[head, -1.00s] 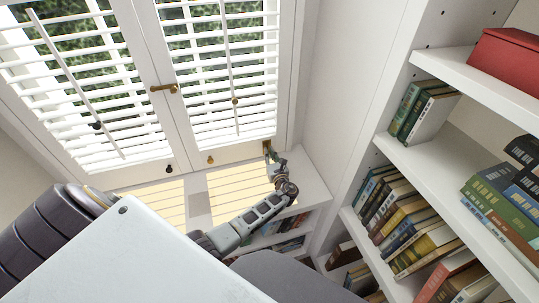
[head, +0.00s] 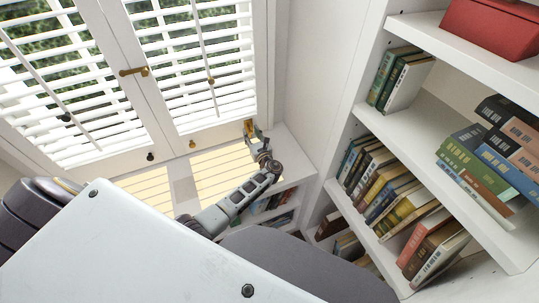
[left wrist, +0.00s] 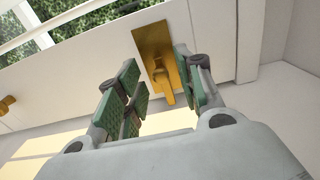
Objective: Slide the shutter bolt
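The shutter bolt is a brass plate with a hanging brass tab (left wrist: 164,84), low on the white shutter frame at its right corner. In the head view the brass bolt (head: 248,127) shows small at the bottom right of the right shutter. My left gripper (left wrist: 158,82), with green finger pads, is open in front of it. The tab shows between the two fingers, nearer the right one; I cannot tell whether they touch. In the head view my left gripper (head: 256,142) reaches up to the bolt over the sill. My right gripper is not in view.
A brass latch (head: 134,71) sits between the shutters, with small knobs (head: 192,144) below. The white sill (head: 296,160) runs under the window. A bookcase (head: 430,120) with books and a red box (head: 494,27) fills the right side.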

